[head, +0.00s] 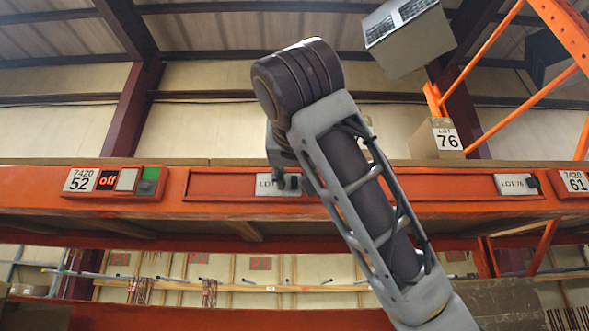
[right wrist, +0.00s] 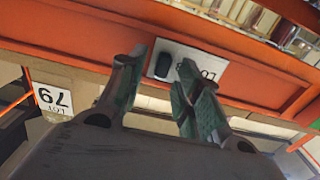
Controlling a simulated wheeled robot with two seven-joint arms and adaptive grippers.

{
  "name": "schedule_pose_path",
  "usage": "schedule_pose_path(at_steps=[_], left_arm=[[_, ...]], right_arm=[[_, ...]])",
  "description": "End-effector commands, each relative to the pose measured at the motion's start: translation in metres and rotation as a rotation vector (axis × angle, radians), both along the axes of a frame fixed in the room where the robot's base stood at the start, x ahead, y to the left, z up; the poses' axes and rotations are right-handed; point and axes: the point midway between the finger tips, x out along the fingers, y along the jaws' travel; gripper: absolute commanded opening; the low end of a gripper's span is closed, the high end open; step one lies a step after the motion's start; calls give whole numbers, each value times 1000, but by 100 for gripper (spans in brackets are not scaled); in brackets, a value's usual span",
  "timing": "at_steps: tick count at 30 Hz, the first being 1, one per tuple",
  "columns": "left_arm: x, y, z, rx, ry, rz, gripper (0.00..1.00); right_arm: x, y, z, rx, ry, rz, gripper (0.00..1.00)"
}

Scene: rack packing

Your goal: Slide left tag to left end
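The left tag (head: 263,184) is a white plate marked "LOT", its number hidden by my right gripper, on the recessed rail (head: 220,184) of the orange beam, some way right of the rail's left end. The right wrist view shows this tag (right wrist: 207,72) with its dark knob (right wrist: 163,65). My right gripper (head: 283,178) is in front of the tag's right part. Its fingers (right wrist: 158,78) are apart, with the knob lying in view between them; I cannot tell whether they touch it. The right tag (head: 513,185), "LOT 76", is at the rail's right end. My left gripper is not in view.
A panel (head: 115,182) with "7420 52", a lit "off" display and a green part is left of the rail. A "7420 61" label (head: 574,181) is at the right. A "LOT 76" box (head: 424,143) stands above the beam. The rail left of the tag is clear.

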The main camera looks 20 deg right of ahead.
Motion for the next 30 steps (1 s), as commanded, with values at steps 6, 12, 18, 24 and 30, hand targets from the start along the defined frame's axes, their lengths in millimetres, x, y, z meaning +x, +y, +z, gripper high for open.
schedule_pose_path(at_steps=[6, 12, 18, 24, 30], left_arm=[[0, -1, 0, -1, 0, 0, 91], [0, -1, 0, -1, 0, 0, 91], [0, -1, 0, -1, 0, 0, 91], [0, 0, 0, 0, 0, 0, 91], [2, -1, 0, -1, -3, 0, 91]], right_arm=[[0, 0, 0, 0, 0, 0, 34], [0, 0, 0, 0, 0, 0, 12], [0, 0, 0, 0, 0, 0, 0], [0, 0, 0, 0, 0, 0, 0], [8, 0, 0, 0, 1, 1, 0]])
